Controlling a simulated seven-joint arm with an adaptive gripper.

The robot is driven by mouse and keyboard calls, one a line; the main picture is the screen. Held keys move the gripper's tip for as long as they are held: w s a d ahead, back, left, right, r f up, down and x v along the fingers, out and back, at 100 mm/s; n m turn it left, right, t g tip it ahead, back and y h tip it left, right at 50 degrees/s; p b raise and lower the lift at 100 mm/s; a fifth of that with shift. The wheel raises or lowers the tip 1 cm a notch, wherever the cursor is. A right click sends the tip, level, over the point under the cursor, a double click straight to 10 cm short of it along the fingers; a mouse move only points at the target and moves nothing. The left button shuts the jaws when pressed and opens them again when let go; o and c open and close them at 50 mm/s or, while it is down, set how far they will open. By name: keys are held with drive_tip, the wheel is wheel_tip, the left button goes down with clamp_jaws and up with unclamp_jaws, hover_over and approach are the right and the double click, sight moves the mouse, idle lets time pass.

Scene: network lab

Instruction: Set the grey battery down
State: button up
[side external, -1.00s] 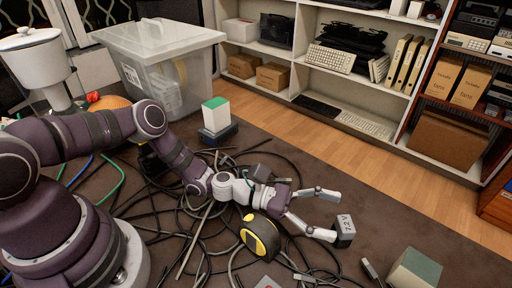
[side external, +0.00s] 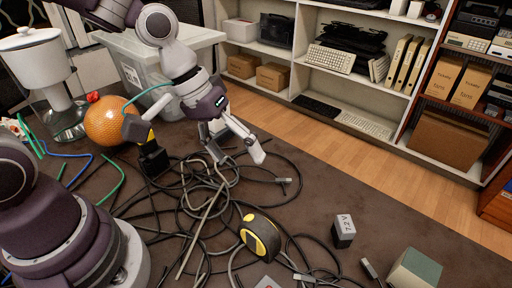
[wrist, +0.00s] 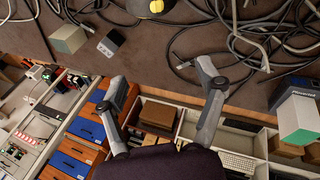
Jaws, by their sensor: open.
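The grey battery (side external: 344,231), a small block marked 7.2 V, stands on the dark carpet at the lower right of the side view, clear of the cables. It also shows at the upper left of the wrist view (wrist: 111,43). My gripper (side external: 242,156) is open, with nothing between its fingers. It is above the cable tangle, to the left of and farther back than the battery, and apart from it. In the wrist view both fingers of my gripper (wrist: 163,84) are spread wide.
Black cables (side external: 205,205) tangle across the carpet. A yellow-black tape measure (side external: 260,236) lies left of the battery, and a grey-green block (side external: 415,270) lies to its lower right. An orange ball (side external: 108,121) and shelves (side external: 290,95) stand behind.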

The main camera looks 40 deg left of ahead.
drive_tip(key=s+a+r+m+t+y, duration=0.2)
drive_tip(key=s+a+r, duration=0.4)
drive_tip(key=a, duration=0.3)
drive_tip(key=shift+s+r+m+t+y, duration=0.25)
drive_tip(key=shift+s+m+t+y, duration=0.25)
drive_tip(key=shift+y, duration=0.4)
